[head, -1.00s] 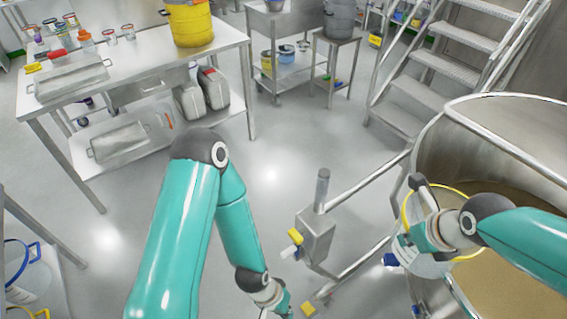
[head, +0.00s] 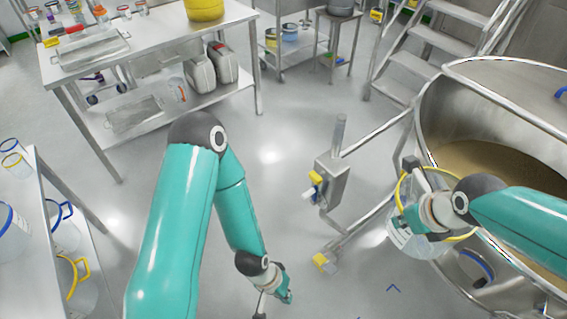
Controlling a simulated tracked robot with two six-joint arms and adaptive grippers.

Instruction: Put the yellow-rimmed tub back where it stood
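The yellow-rimmed tub (head: 403,241) is a translucent pail with a yellow ring around its top. It hangs in the air in the head view, beside the outer wall of the big steel vat (head: 428,120). My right gripper (head: 412,217) is at the tub's rim and appears shut on it; the arm and wrist hide part of the contact. My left gripper (head: 284,296) is low in the middle of the view, over the floor and away from the tub. Its fingers are too small and partly hidden to tell open from shut.
A shelf unit (head: 50,190) at lower left holds blue-rimmed tubs and a yellow-handled tub (head: 78,280). A steel bench (head: 150,50) stands at upper left, and stairs (head: 430,45) at upper right. A valve post (head: 331,182) stands left of the vat. Floor is clear between.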

